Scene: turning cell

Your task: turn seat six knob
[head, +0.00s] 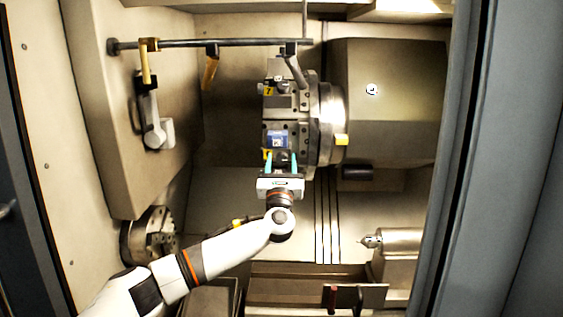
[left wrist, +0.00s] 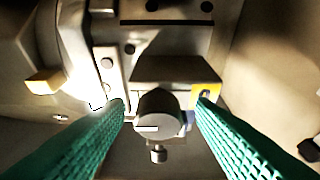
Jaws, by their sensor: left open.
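The seat six knob is most likely the round grey metal knob (left wrist: 160,114) in the left wrist view, with a light bar mark on its face and a small screw below it. It sits on the tool turret (head: 302,130). My left gripper (head: 281,157) is open, with its two green fingers on either side of the knob. I cannot tell if they touch it. A yellow label (left wrist: 207,93) beside the knob is partly behind a finger, and its number is unclear. In the head view the gripper hides the knob. My right gripper is out of view.
A seat above carries a yellow label 7 (head: 268,88). A chuck (head: 150,236) is at lower left, a pointed tailstock (head: 395,243) at lower right. A bar (head: 210,43) crosses above. The floor right of my gripper is clear.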

